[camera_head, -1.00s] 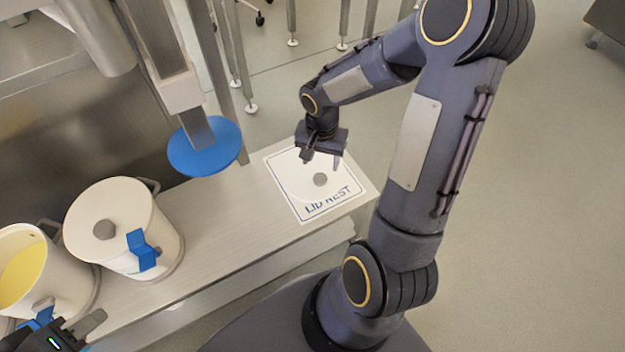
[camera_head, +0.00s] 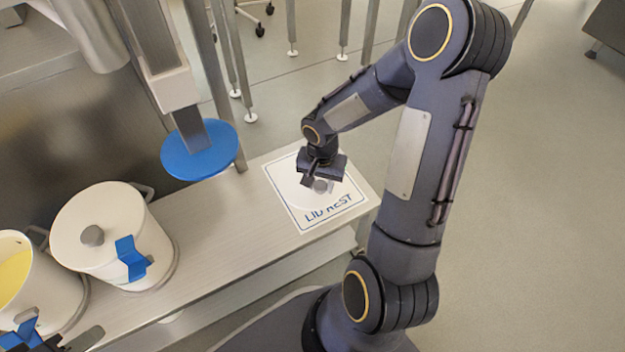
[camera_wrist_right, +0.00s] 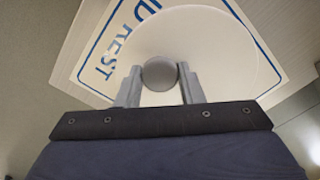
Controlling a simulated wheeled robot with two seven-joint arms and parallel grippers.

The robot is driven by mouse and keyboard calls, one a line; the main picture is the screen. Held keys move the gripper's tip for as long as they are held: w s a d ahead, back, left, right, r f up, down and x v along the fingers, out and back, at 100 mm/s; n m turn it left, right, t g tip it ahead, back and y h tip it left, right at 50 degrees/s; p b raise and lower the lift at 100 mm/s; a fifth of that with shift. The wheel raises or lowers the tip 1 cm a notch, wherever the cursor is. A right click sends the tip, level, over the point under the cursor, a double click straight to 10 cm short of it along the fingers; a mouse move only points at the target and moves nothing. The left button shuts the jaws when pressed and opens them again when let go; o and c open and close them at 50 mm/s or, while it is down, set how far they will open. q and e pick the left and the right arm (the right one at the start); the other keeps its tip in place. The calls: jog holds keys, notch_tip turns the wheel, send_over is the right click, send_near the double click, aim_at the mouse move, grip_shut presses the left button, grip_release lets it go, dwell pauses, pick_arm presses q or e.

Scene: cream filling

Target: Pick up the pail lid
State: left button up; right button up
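The pail lid, a round white disc with a grey knob, lies on the square LID REST mat (camera_head: 292,212) at the bench's right end. In the right wrist view the lid (camera_wrist_right: 215,45) fills the upper middle, and its knob (camera_wrist_right: 159,74) sits between the two fingers. My right gripper (camera_head: 318,186) is low over the lid with its fingers open around the knob; it also shows in the right wrist view (camera_wrist_right: 160,90). Gaps seem to remain beside the knob. My left gripper (camera_head: 50,340) is at the bottom left corner, partly cut off, beside the open pail.
An open pail (camera_head: 45,290) with yellow filling stands at the left edge. Beside it is a lidded white pail (camera_head: 105,235) with a blue clip (camera_head: 132,258). A blue disc (camera_head: 200,150) hangs from a post above the bench (camera_head: 215,225). The bench between pail and mat is clear.

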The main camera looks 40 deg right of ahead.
jog(key=c, duration=0.5)
jog(key=shift+r, duration=0.1)
